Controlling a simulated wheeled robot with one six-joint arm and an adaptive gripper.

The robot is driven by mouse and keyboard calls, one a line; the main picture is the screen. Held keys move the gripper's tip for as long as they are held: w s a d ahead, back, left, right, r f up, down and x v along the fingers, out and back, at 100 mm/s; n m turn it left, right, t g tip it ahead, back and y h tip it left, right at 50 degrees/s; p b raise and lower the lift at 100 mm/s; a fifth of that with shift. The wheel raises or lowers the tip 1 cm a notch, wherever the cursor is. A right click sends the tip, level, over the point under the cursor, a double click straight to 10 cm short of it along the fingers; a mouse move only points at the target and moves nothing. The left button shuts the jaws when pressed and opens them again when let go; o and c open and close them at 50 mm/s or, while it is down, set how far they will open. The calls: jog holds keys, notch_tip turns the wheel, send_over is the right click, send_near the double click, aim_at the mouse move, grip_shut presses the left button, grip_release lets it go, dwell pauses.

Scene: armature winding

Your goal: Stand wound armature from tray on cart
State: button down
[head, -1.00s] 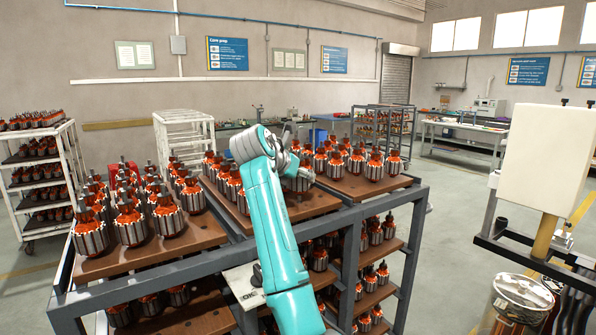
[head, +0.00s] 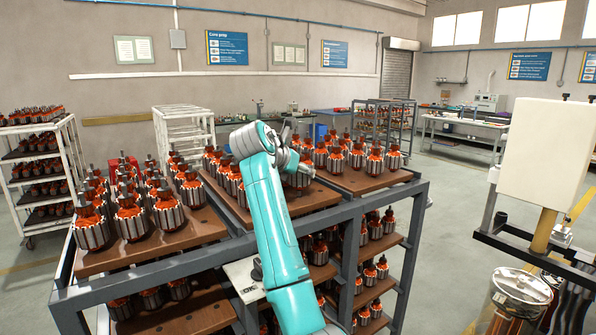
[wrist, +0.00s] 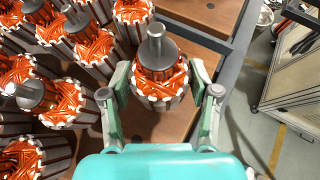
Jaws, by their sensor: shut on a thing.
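A wound armature (wrist: 158,75), with orange windings, a grey laminated core and a shaft pointing up, stands between the fingers of my gripper (wrist: 160,100) in the wrist view. The gripper is shut on its sides. The armature looks upright over the brown board on the cart; I cannot tell whether its base touches the board. In the head view my teal arm hides most of the gripper, and the held armature (head: 298,180) shows partly just right of the wrist. The cart (head: 340,215) is a dark grey frame with brown boards holding several upright armatures.
Neighbouring armatures (wrist: 95,45) stand close on the left and far side in the wrist view. Bare board lies in front and to the right of the held one. A white rack (head: 45,175) stands left, a bin (head: 518,295) and a pale box on a post (head: 545,150) right.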

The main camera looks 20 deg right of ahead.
jog(key=shift+f, duration=0.95)
dwell(1.0)
jog(key=shift+c, duration=1.8)
grip_release()
jog(key=shift+o, duration=0.8)
jog(key=shift+f, duration=0.15)
jog(key=v, duration=1.2)
jog(key=shift+a, duration=0.1)
